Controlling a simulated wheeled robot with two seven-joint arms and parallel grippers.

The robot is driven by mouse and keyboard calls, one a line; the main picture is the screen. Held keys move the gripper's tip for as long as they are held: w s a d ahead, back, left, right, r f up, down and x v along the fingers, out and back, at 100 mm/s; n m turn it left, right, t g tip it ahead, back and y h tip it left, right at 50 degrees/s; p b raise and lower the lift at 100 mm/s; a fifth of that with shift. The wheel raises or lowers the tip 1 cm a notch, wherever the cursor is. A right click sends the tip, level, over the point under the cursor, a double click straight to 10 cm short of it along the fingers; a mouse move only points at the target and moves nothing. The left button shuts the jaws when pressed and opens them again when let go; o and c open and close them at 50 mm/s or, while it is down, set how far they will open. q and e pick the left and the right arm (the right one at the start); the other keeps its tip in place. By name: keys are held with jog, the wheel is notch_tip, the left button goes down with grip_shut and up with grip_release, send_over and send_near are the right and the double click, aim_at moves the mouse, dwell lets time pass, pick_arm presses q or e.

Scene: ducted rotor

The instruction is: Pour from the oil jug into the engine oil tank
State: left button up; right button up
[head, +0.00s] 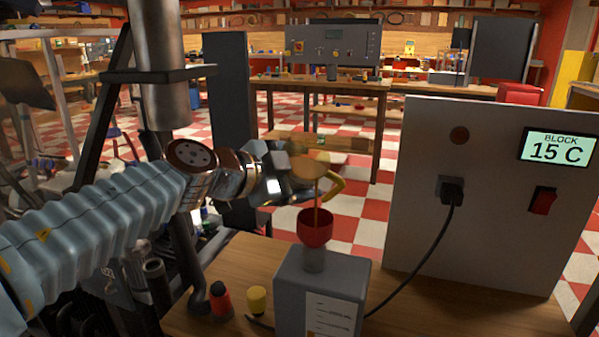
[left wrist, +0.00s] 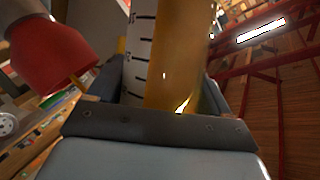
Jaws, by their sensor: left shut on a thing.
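My left gripper (head: 284,166) is shut on the oil jug (head: 312,166), which is tipped over above the tank. A thin amber stream (head: 317,194) falls from the jug into a red funnel (head: 315,230). The funnel stands upright in the neck of the grey engine oil tank (head: 291,285). In the left wrist view the clear jug (left wrist: 175,60), with black scale marks and amber oil, sits between my fingers. The red funnel (left wrist: 45,50) is at the upper left there.
A red bottle with a dark top (head: 220,300) and a yellow cap-like piece (head: 257,299) stand left of the tank on the wooden bench (head: 430,310). A grey panel (head: 480,220) reading "BLOCK 15 C" stands at right. Its black cable (head: 425,262) runs down behind the tank.

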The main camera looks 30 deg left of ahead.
dwell(0.3)
pick_arm(q)
jog(key=shift+m+t+b, duration=0.3)
jog(key=shift+m+b, duration=0.1)
jog(key=shift+f, duration=0.1)
dwell(2.5)
jog(key=shift+f+m+b, duration=0.1)
jog(key=shift+m+b, duration=0.2)
jog(key=shift+b, duration=0.1)
dwell(2.7)
jog(key=shift+m+y+b, duration=0.3)
jog(key=shift+b, duration=0.1)
jog(key=shift+a+t, duration=0.1)
jog(key=shift+t, duration=0.2)
